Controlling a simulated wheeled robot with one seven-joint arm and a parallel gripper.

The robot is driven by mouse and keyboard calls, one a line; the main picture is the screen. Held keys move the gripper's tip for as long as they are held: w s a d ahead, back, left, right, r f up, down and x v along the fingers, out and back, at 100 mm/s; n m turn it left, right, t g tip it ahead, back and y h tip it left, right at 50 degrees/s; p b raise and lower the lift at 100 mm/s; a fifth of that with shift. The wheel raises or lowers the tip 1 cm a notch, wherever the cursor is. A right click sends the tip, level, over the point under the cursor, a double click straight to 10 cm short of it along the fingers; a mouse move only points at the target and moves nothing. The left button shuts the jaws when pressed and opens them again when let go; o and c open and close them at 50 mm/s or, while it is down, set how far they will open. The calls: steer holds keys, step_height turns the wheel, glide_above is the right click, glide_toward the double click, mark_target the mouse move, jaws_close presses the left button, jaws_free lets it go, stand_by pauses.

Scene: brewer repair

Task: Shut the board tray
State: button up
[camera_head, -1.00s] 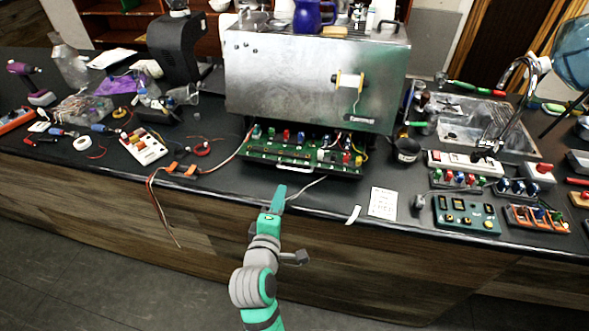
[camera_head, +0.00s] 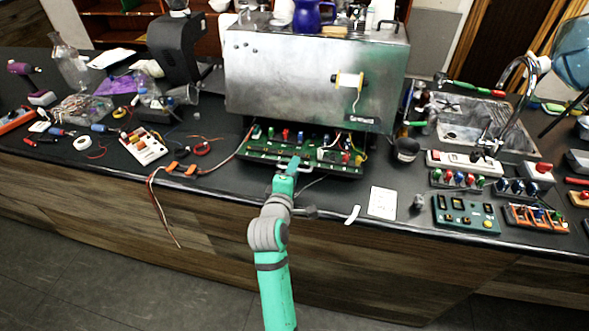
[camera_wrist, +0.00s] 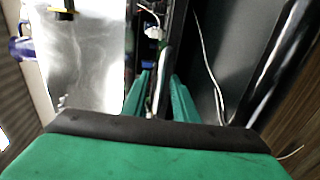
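The board tray (camera_head: 338,169) carries a green circuit board with several coloured parts. It sticks out from under the front of the metal brewer body (camera_head: 300,85). A pale bar handle (camera_head: 283,160) is on its front edge. My gripper (camera_head: 288,168) is at this handle, reaching in from the front. In the wrist view, the two teal fingers of my gripper (camera_wrist: 160,92) stand on either side of a metal bar (camera_wrist: 164,70), which looks like the handle. Gaps show between fingers and bar, so the gripper looks open. The fingertips' exact contact is hard to see.
A dark cup (camera_head: 405,150) stands right of the tray. A white paper card (camera_head: 382,203) lies near the bench's front edge. Orange clips and wires (camera_head: 180,169) lie to the left. Small boards (camera_head: 466,213) and a sink (camera_head: 480,120) are at the right.

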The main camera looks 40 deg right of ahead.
steer(key=shift+w+d, duration=0.15)
steer(key=shift+d, duration=0.05)
steer(key=shift+w, duration=0.1)
jaws_close()
steer(key=shift+a, duration=0.1)
steer(key=shift+s+d+f, duration=0.1)
steer(key=shift+s+d, duration=0.15)
stand_by(0.9)
